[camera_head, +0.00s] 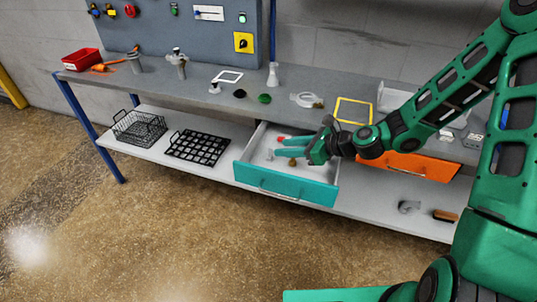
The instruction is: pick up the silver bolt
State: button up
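The teal drawer (247,175) under the bench is pulled open. A small silvery piece (269,156) lies inside it towards the left; it may be the silver bolt, but it is too small to be sure. A small brass-coloured piece (292,162) lies in the drawer below my fingers. My gripper (278,147) reaches in from the right, over the open drawer, with its two green fingers apart and nothing seen between them. The fingertips point left, close to the silvery piece. I cannot tell their height above it.
The bench top (205,90) carries a red bin (82,60), a white frame (228,77), a green disc (264,98) and a yellow frame (354,111). An orange drawer (412,166) is right of my gripper. A wire basket (139,127) and black rack (198,146) occupy the lower shelf.

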aim_at(270, 147)
jog(key=shift+w+x, duration=0.1)
jog(key=shift+x, duration=1.75)
jog(key=shift+w+x, duration=0.15)
jog(key=shift+x, duration=1.75)
jog(key=shift+d+r, duration=0.1)
jog(key=shift+r, duration=0.05)
grip_shut()
